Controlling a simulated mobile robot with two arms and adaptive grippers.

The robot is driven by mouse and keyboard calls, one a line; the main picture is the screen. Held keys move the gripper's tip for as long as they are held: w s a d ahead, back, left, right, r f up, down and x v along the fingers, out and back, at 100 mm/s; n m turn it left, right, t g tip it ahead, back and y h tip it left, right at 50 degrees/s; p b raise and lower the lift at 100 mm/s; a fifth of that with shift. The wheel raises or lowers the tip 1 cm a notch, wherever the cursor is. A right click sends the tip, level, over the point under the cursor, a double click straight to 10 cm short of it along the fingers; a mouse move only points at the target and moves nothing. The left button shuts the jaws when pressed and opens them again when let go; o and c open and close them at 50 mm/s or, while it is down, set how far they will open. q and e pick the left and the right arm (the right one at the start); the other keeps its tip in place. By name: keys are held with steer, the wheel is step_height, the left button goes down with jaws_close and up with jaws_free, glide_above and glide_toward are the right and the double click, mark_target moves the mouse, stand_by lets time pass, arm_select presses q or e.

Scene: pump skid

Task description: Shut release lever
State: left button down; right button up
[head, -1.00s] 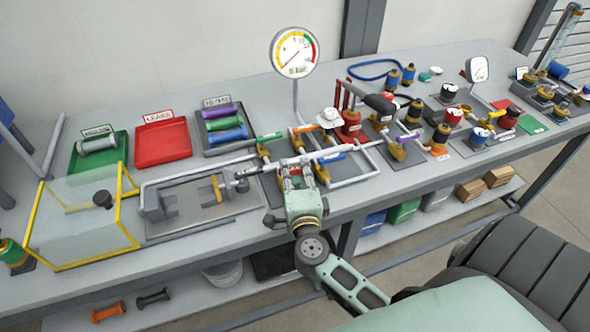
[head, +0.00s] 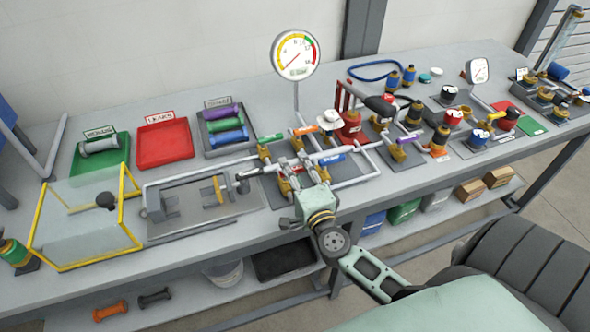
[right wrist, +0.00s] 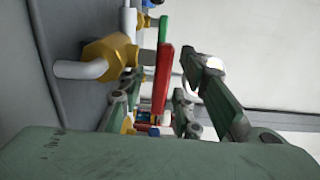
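A red lever handle (right wrist: 162,82) on a brass valve (right wrist: 112,50) stands between the fingers of my right gripper in the right wrist view. No label shows whether it is the release lever. My right gripper (right wrist: 160,95) looks open, with a finger on each side of the red handle. I cannot tell if either finger touches it. In the head view the right gripper (head: 296,170) is over the pipework and hides most of this handle. A green handle (head: 270,138) and a blue handle (head: 332,158) are on nearby valves. My left gripper is not in view.
A round pressure gauge (head: 296,54) stands behind the pipework. A clear guard with a yellow frame (head: 84,218) is at the left, with a red tray (head: 164,160) behind. The bench front edge is close below my gripper.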

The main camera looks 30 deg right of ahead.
steer(key=shift+s, duration=0.15)
steer(key=v, duration=1.2)
steer(key=shift+r, duration=0.1)
